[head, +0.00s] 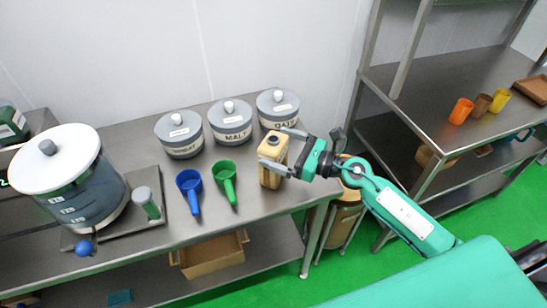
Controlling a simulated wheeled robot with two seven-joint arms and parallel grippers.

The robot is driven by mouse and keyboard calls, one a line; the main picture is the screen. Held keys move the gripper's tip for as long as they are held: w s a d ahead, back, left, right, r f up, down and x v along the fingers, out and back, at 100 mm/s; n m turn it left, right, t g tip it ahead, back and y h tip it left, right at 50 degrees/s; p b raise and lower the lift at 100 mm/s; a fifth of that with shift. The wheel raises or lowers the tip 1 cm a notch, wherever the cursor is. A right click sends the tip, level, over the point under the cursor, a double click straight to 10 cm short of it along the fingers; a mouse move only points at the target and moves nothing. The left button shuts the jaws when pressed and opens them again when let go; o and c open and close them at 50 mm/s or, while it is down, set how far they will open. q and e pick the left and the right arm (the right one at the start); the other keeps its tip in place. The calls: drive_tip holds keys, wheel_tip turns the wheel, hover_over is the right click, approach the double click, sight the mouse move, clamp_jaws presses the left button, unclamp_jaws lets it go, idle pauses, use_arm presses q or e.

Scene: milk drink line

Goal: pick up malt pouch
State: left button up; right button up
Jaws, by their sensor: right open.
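The tan pack (272,178) that I take for the malt pouch stands upright near the right end of the steel table, with a dark round spot on its top. No label on it is readable. My right gripper (271,147) comes in from the right. Its jaws are open, with one finger at the far side of the pack's top and one at the near side. I cannot tell whether they touch it. The gripper hides part of the pack's right side. My left gripper is not in view.
Grey lidded canisters (231,123), one marked MALT, stand behind the pack. A large white-lidded tank (85,205) stands far left. Cups (461,111) stand on the right shelf.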

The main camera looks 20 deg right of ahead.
sight(267, 144)
drive_tip(key=p+x, duration=0.1)
drive_tip(key=x, duration=0.2)
drive_tip(key=shift+w+a, duration=0.2)
drive_tip(key=shift+a, duration=0.1)
drive_tip(key=shift+w+a, duration=0.1)
drive_tip(key=shift+w, duration=0.05)
drive_tip(key=c, duration=1.9)
